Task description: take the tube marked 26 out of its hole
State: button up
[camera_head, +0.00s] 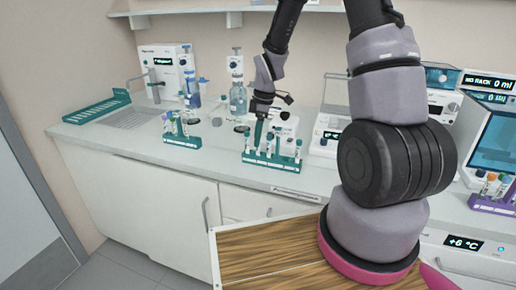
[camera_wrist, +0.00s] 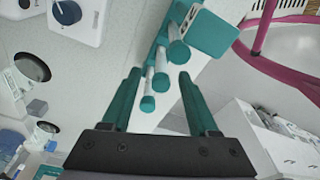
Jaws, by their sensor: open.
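My gripper (camera_head: 258,137) is open in the head view, just above a teal tube rack (camera_head: 272,161) on the counter. The rack holds several tubes, some with teal caps, partly hidden by the gripper. In the wrist view my gripper (camera_wrist: 159,74) has its two teal fingers spread apart. A teal-capped tube (camera_wrist: 148,103) lies between them in the picture, apart from both fingers. Two more teal-capped tubes (camera_wrist: 160,81) (camera_wrist: 179,52) line up behind it toward the teal rack (camera_wrist: 218,33).
Another teal rack with tubes (camera_head: 181,140) stands to the left. A purple rack (camera_head: 492,205) is at the far right. Bottles (camera_head: 238,98) stand behind, and white instruments (camera_head: 330,130) stand to the right. The counter between the two teal racks is mostly clear.

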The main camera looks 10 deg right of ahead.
jog(key=shift+a+f, duration=0.15)
jog(key=shift+f, duration=1.4)
grip_shut()
notch_tip(320, 180, up, 10)
jog(key=shift+r, duration=0.1)
jog(key=shift+r, duration=3)
